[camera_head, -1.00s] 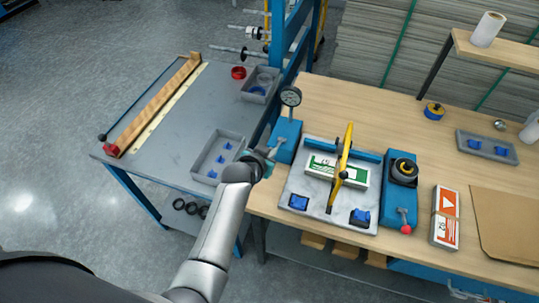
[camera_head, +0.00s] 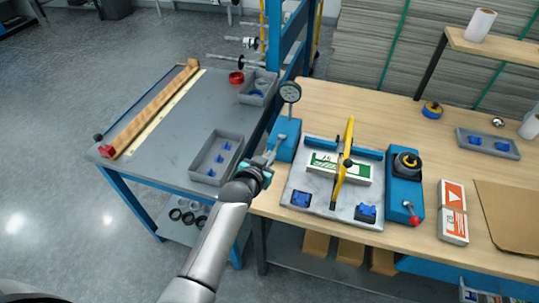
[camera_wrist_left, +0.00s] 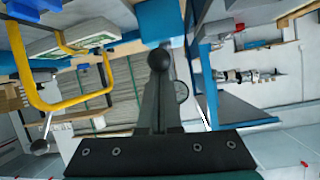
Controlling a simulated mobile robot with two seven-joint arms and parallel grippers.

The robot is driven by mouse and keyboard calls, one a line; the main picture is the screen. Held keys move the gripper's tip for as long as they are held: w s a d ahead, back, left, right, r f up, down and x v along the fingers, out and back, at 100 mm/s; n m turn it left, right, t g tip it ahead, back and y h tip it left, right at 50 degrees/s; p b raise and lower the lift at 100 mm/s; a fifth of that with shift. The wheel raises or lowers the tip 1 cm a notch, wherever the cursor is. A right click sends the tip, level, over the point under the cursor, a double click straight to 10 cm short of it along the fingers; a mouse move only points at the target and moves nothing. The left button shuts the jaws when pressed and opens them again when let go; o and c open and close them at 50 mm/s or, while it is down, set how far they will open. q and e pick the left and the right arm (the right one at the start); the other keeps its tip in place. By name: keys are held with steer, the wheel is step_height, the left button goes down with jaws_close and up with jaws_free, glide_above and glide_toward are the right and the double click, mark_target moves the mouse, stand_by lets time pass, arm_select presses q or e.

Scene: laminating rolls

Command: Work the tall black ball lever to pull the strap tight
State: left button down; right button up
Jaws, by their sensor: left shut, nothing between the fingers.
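My left gripper (camera_head: 279,141) is shut and empty. It points at the blue box with the dial gauge (camera_head: 289,93) at the left edge of the wooden bench. In the left wrist view a black ball (camera_wrist_left: 158,58) shows at the tips of my shut fingers (camera_wrist_left: 158,100); I cannot tell whether they touch it. Its lever is mostly hidden, and I cannot make it out in the head view. A yellow strap (camera_head: 350,134) runs over a white and green box (camera_head: 323,163) on a grey plate. My right gripper is not in view.
A blue unit (camera_head: 401,193) with a black roll and a red ball lever (camera_head: 415,220) stands right of the plate. An orange and white box (camera_head: 453,213) lies farther right. A grey table (camera_head: 175,125) with trays stands left. A blue post rises behind the gauge.

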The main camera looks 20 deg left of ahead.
arm_select(q)
steer(key=shift+s+f, duration=0.2)
steer(key=shift+f, duration=0.5)
steer(key=f+b, duration=0.1)
steer(key=f, duration=0.1)
steer(key=s+f+b, duration=0.1)
steer(key=f, duration=0.1)
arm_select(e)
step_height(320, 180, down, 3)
arm_select(q)
steer(key=shift+s+f, duration=0.1)
steer(key=r+p, duration=0.1)
steer(key=w+r+p, duration=0.1)
steer(key=r, duration=0.1)
steer(key=w+r+p, duration=0.1)
steer(key=r, duration=0.1)
steer(key=shift+d, duration=0.3)
steer(key=s+r+p, duration=0.1)
steer(key=s, duration=0.8)
steer(key=shift+s+a+t, duration=0.2)
steer(key=shift+a+t, duration=0.1)
steer(key=shift+a, duration=0.1)
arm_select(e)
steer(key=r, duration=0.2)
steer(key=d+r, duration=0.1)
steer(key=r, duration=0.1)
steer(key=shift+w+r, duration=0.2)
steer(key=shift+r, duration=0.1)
